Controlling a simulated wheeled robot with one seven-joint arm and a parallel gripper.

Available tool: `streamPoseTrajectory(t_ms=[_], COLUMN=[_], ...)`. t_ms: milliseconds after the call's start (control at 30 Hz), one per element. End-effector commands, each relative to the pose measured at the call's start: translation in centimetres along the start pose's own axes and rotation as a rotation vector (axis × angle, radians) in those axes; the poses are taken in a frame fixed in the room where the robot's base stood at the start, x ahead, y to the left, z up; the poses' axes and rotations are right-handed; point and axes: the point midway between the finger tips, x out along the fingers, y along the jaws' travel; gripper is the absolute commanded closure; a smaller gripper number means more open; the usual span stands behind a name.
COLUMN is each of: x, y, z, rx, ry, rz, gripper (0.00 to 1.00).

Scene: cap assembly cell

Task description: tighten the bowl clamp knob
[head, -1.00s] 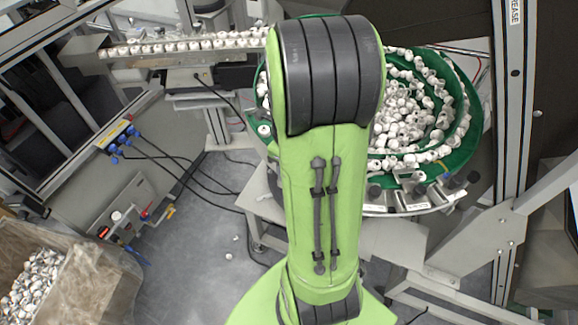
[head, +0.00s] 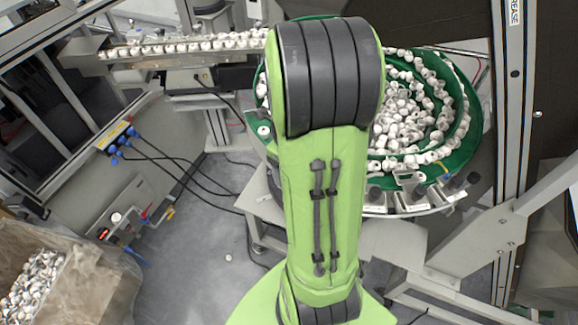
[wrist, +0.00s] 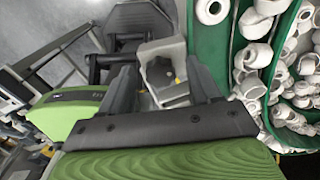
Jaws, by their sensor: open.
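The green feeder bowl (head: 466,128) full of white caps stands right of my arm in the head view. A grey clamp bracket (head: 410,183) and small dark knobs (head: 473,178) sit along its front rim. I cannot tell which knob is the clamp knob. In the wrist view my gripper (wrist: 161,72) is open, with its two dark fingers apart. A light grey bracket with an opening (wrist: 164,52) shows between and beyond the fingers, beside the bowl's green wall (wrist: 211,40). I cannot tell whether the fingers touch it. My gripper is hidden behind my arm in the head view.
A rail of caps (head: 190,46) runs at the upper left. A bin with caps (head: 90,285) stands at the lower left. A grey frame post (head: 510,110) rises close to the bowl's right. Cables cross the floor (head: 205,250).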

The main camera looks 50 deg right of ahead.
Motion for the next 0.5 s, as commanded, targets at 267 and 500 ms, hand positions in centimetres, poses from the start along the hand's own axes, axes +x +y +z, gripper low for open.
streamPoseTrajectory(t_ms=[267,500], x=[-1.8,-8.6], y=[-0.1,-0.1], z=[0.1,0.1], rx=[-0.001,-0.001], ry=[-0.003,-0.005], rz=[-0.003,-0.005], gripper=[0.37,0.37])
